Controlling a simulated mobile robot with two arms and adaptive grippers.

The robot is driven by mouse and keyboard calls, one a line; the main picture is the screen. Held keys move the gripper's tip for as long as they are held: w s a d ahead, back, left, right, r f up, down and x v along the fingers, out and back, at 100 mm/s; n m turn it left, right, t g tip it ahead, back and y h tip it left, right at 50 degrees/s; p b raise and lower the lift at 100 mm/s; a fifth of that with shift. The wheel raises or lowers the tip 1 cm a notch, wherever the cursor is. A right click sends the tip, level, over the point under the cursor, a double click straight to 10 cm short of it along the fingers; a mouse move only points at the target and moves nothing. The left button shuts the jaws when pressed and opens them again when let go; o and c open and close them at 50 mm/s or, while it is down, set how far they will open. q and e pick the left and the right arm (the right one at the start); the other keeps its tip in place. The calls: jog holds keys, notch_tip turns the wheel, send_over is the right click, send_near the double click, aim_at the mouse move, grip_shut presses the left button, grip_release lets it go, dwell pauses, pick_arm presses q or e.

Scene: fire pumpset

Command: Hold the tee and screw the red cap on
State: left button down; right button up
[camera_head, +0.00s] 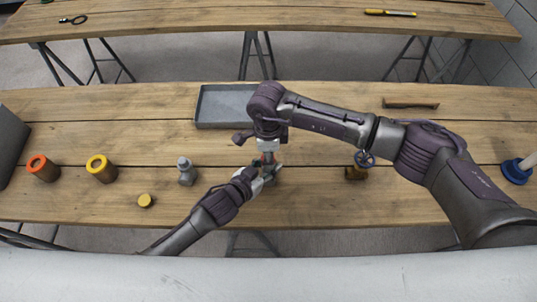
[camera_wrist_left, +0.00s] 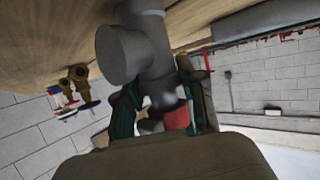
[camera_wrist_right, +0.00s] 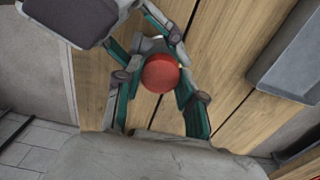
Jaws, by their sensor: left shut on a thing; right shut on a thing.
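The grey tee (camera_wrist_left: 124,52) fills the upper middle of the left wrist view. My left gripper (camera_head: 264,176) reaches in from the front left and is shut on it just above the bench. The red cap (camera_wrist_right: 160,72) shows as a round red top in the right wrist view, between the fingers of my right gripper (camera_wrist_right: 158,88). That gripper points down, directly above the left one, and is shut on the cap. Red also shows beside the tee in the left wrist view (camera_wrist_left: 178,118). The joint between cap and tee is hidden, so I cannot tell how they are engaged.
A grey tray (camera_head: 222,108) lies behind my grippers. An orange-topped cylinder (camera_head: 42,168), a yellow-topped cylinder (camera_head: 101,169), a grey fitting (camera_head: 186,171) and a yellow cap (camera_head: 145,201) stand left. A brass valve (camera_head: 356,172) and a blue-based object (camera_head: 517,172) are right.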

jog(key=shift+f, duration=0.45)
dwell(0.6)
jog(key=shift+d+f, duration=0.25)
jog(key=shift+f, duration=0.25)
dwell(0.4)
jog(key=shift+w+a+r, duration=0.1)
jog(key=shift+a+r, duration=0.1)
jog(key=shift+r, duration=0.25)
jog(key=shift+r, duration=0.15)
jog(key=shift+a+r, duration=0.1)
jog(key=shift+r, duration=0.35)
dwell(0.5)
jog(key=shift+f, duration=0.55)
